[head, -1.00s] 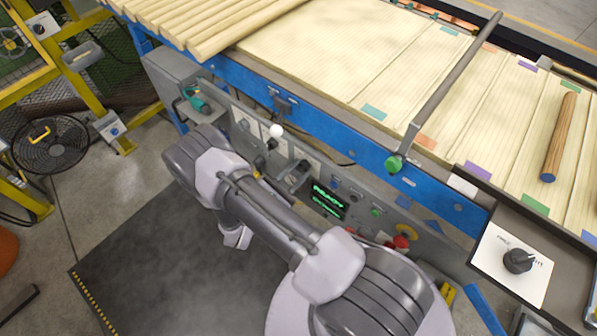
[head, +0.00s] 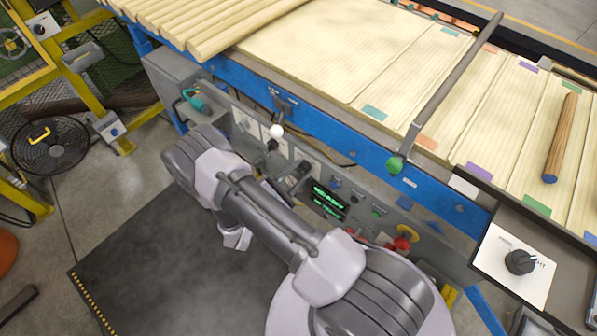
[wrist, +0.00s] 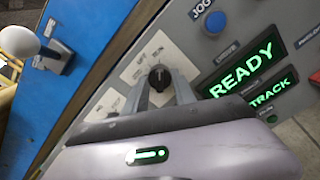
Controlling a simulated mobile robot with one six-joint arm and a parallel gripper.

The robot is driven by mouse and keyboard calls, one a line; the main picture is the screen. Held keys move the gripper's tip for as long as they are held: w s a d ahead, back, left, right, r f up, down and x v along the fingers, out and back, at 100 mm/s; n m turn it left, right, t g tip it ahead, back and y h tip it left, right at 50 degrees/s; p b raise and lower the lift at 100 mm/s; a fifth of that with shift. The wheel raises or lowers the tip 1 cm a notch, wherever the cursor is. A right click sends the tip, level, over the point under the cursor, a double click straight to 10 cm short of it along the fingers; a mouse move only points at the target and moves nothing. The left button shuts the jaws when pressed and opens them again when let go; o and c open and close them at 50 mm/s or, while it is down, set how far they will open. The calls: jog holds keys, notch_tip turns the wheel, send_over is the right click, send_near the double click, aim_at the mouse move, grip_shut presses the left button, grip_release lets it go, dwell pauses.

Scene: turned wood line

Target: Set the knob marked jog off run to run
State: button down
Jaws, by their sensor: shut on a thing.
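The knob (wrist: 160,79) is black and round with a pale pointer mark, on a white label plate (wrist: 133,72) on the grey panel. Its mark points roughly toward the top of the wrist view. The small words on the plate are too blurred to read surely, so I cannot tell which position it points to. My gripper (wrist: 161,86) is shut on the knob, with one finger on each side of it. In the head view, my arm hides most of the gripper and I cannot make out its grip there.
A green-lit display reading READY and TRACK (wrist: 246,76) and a blue JOG button (wrist: 215,22) are right of the knob. A white ball-headed lever (wrist: 20,41) is to the left. Another black knob (head: 519,262) is at right, and a red button (head: 402,243) sits lower on the panel.

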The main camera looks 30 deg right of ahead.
jog(key=c, duration=1)
grip_release()
jog(key=p+v, duration=0.2)
jog(key=v, duration=1.5)
jog(key=shift+s+a+p, duration=0.1)
jog(key=shift+a+p, duration=0.1)
jog(key=shift+p, duration=0.15)
